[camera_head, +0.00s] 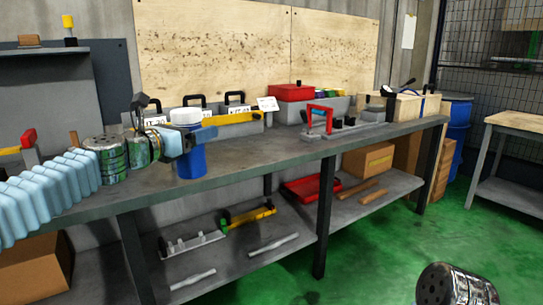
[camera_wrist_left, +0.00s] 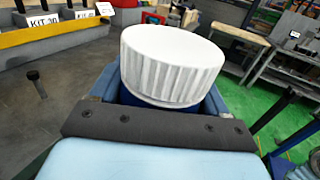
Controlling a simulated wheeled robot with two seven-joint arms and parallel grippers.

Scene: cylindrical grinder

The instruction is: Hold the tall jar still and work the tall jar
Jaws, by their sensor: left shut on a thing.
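The tall jar (camera_head: 191,162) has a blue body and a white lid (camera_head: 186,116). It stands upright on the grey workbench, near the front edge. My left gripper (camera_head: 188,135) reaches in from the left and is shut on the jar just below the lid. In the left wrist view the ribbed white lid (camera_wrist_left: 172,62) fills the middle, with the blue fingers (camera_wrist_left: 165,95) on both sides of the jar. The fingers hide most of the blue body there. The lid sits on the jar; I cannot tell how tightly. My right gripper is not in view.
Behind the jar stand grey kit boxes (camera_head: 222,118) with black handles and a yellow bar (camera_head: 230,119). A fixture with a red handle (camera_head: 320,118) and a red box (camera_head: 291,92) are further right. Bare bench (camera_head: 245,155) lies right of the jar. A lower shelf holds loose parts.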

